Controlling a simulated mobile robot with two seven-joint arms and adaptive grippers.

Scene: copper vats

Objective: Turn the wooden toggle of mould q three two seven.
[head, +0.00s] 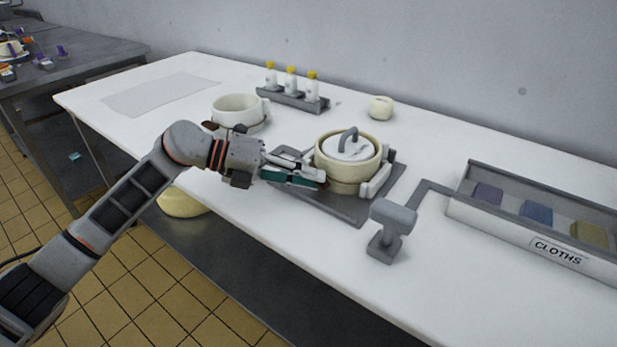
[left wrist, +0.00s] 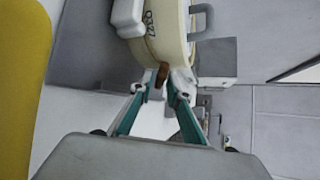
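The cream round mould (head: 345,170) has a pale lid with a grey arched handle (head: 348,137) and stands on a grey mat. My left gripper (head: 318,176) is at the mould's left side. In the left wrist view its teal-sided fingers (left wrist: 167,86) are apart, with the toggle between or just beyond their tips; contact is unclear. My right gripper is not in view.
A grey stand (head: 393,220) is right of the mat (head: 345,210). A cloths tray (head: 520,232) lies further right. A cream pot (head: 238,112), a rack of yellow-capped bottles (head: 292,98) and a small round pot (head: 380,108) are behind. The front right table is clear.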

